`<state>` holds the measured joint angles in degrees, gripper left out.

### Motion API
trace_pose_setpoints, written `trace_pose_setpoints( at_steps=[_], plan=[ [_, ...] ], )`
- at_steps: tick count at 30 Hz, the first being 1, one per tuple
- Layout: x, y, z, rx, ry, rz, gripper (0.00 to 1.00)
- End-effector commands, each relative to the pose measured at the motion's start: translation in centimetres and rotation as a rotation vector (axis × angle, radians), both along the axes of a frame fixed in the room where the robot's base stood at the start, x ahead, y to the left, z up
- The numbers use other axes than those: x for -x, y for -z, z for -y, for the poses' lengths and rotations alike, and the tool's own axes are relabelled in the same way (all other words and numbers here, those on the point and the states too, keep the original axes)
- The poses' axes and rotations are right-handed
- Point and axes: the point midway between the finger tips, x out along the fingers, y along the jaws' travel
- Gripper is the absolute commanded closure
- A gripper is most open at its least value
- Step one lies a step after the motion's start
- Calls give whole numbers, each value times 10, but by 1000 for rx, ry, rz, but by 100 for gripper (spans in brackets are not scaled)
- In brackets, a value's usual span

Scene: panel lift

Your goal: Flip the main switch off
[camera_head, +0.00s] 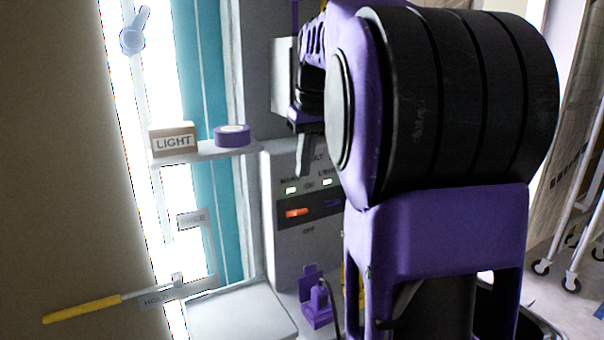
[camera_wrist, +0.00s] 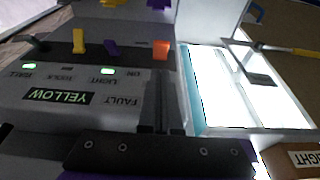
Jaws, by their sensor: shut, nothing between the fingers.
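The grey switch panel (camera_head: 308,243) stands in the middle of the head view, with ON marked above its switches and OFF below. The orange switch (camera_head: 297,213) is at the left of the row, under a label that seems to read MAIN and a lit green lamp (camera_head: 291,190). Its lever position is unclear. In the wrist view, turned upside down, the orange switch (camera_wrist: 160,50) is at the right of the row. My gripper (camera_head: 303,170) is shut and empty, above and in front of the panel. Its fingers (camera_wrist: 163,100) point toward the orange switch, apparently without touching it.
A purple switch (camera_head: 332,203) sits beside the orange one; a yellow switch (camera_wrist: 79,40) is farther along. A shelf (camera_head: 205,152) left of the panel holds a LIGHT block (camera_head: 173,141) and a purple roll (camera_head: 232,135). My arm hides the panel's right side in the head view.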

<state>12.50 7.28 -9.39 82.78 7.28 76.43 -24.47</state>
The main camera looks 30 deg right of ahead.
Motion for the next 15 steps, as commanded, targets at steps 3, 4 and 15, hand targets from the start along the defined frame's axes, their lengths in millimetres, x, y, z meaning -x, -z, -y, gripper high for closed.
trace_pose_setpoints(
  at_steps=[3,4,15],
  plan=[
    [-5,24,-1,-2,-1,-4,100],
    [-7,30,-1,-2,-1,-3,100],
    [-20,76,-1,-1,-1,0,100]
  ],
)
